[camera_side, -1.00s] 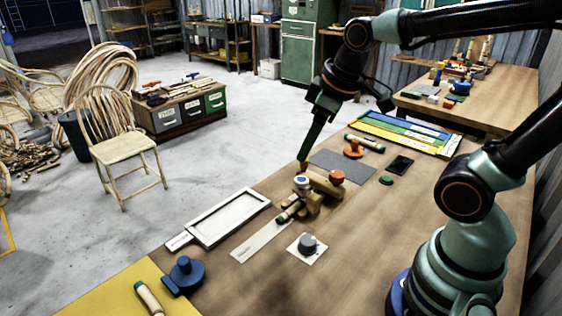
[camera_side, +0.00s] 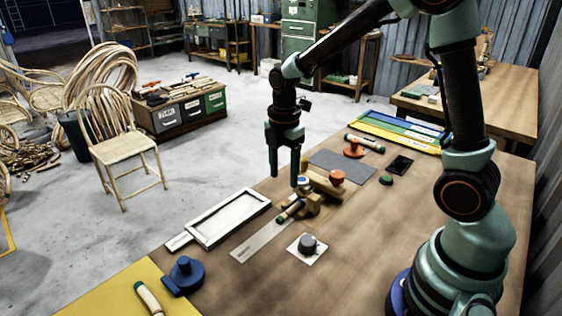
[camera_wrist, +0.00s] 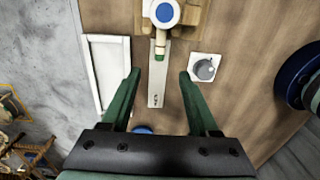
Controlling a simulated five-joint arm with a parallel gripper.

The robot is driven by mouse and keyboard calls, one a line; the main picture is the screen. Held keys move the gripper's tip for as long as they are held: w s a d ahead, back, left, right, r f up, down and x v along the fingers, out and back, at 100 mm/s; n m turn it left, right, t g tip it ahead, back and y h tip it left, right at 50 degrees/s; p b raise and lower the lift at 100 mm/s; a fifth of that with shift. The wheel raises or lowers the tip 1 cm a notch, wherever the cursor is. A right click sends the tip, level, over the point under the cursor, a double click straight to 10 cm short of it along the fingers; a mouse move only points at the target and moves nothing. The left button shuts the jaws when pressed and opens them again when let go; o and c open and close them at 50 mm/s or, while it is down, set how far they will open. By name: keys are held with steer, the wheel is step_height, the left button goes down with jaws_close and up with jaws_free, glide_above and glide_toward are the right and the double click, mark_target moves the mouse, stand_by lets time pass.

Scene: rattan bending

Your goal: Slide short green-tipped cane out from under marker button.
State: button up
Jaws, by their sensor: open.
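The short green-tipped cane (camera_side: 289,212) sticks out from a wooden block toward the near left, its green tip outward. In the wrist view the cane (camera_wrist: 160,46) shows below the marker button (camera_wrist: 165,13), a white disc with a blue centre. The button also shows in the side view (camera_side: 302,182), on top of the block, and hides the cane's inner part. My gripper (camera_side: 284,178) points down, open and empty, above and just left of the button. In the wrist view my gripper (camera_wrist: 158,75) has its fingers spread either side of the cane's line, apart from it.
A pale strip (camera_side: 262,240) runs from beneath the cane's tip. A white tray (camera_side: 242,234) lies left of it. A grey knob on a white plate (camera_side: 293,249) lies right. A red-orange knob (camera_side: 337,177) stands behind. Bare tabletop lies to the right.

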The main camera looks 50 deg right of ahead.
mark_target(283, 214)
steer(key=shift+f, duration=0.15)
step_height(283, 214, down, 12)
steer(key=shift+r, duration=0.1)
stand_by(0.7)
jaws_close()
